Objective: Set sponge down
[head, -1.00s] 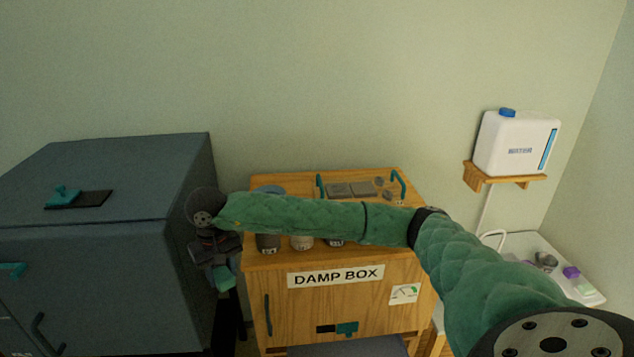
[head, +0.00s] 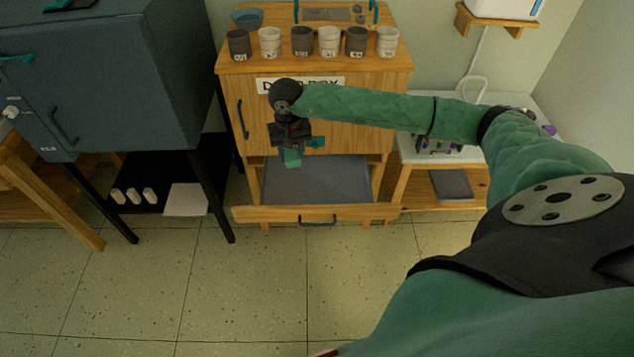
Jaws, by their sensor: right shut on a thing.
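A small teal-green block, which looks like the sponge (head: 292,158), shows at the lower end of my right gripper (head: 290,147). The gripper is shut on it and points down in front of the damp box (head: 365,110). The fingers are dark and small, so the exact grip is hard to see. Below and behind the sponge is an open pull-out drawer (head: 330,185) with a grey inside; the sponge appears above it, apart from its front edge. My left gripper is not in view.
Several dark and white cups (head: 302,41) line the top of the damp box, with a blue bowl (head: 247,18) behind. A dark blue-grey cabinet (head: 120,80) stands at left. A white-topped table (head: 405,150) stands at right. The floor in front is clear.

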